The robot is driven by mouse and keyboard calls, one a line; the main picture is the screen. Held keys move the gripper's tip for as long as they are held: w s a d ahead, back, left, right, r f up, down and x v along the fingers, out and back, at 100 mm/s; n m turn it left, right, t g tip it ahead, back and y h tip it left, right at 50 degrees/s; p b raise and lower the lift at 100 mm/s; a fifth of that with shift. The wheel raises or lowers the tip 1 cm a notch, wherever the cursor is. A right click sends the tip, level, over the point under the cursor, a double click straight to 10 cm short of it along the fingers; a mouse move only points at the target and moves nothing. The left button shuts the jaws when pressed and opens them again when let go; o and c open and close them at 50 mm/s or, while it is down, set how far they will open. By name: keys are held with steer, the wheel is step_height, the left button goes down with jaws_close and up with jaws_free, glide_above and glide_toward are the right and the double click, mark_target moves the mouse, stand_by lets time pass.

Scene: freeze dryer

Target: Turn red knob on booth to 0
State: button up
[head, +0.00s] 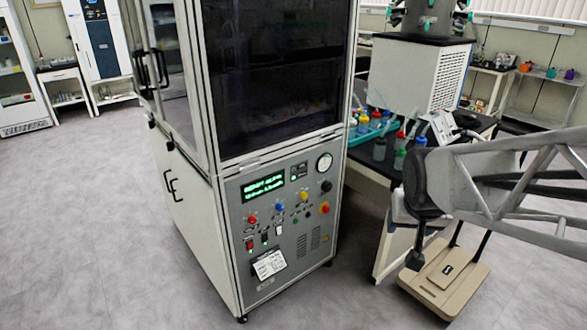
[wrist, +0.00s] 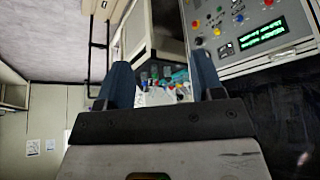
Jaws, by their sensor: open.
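A red knob (head: 252,219) sits on the grey control panel (head: 250,285) of the booth (head: 195,215), below the lit green display. A second red knob or button (head: 324,207) sits at the panel's right side. The number the knob points to is too small to read. My gripper (wrist: 163,76) is open, its two dark blue fingers apart with nothing between them. It is away from the panel; in the head view I cannot make out its fingertips.
A black-topped table (head: 370,157) with coloured bottles in a teal tray (head: 374,134) stands right of the booth. A tan base (head: 445,278) lies low at right. The floor in front is clear.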

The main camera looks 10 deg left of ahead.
steer(key=w+a+f+t+y, duration=0.15)
steer(key=w+a+f, duration=0.4)
steer(key=w, duration=0.55)
steer(key=w+a+f+t+y, duration=0.1)
steer(key=w+a+f+t, duration=0.1)
steer(key=w+a+f, duration=0.65)
steer(key=w+a+f+t+y, duration=0.15)
steer(key=w+a, duration=0.25)
steer(key=w, duration=1)
steer(key=w+a+f+n+t+y, duration=0.15)
steer(key=w+a+f+y, duration=0.35)
steer(key=a+f, duration=0.8)
steer(key=t+y, duration=0.1)
steer(key=y, duration=0.3)
glide_toward(254, 222)
steer(key=shift+x, duration=0.95)
steer(key=shift+r, duration=0.1)
steer(key=shift+x, duration=3.9)
steer(key=c, duration=0.9)
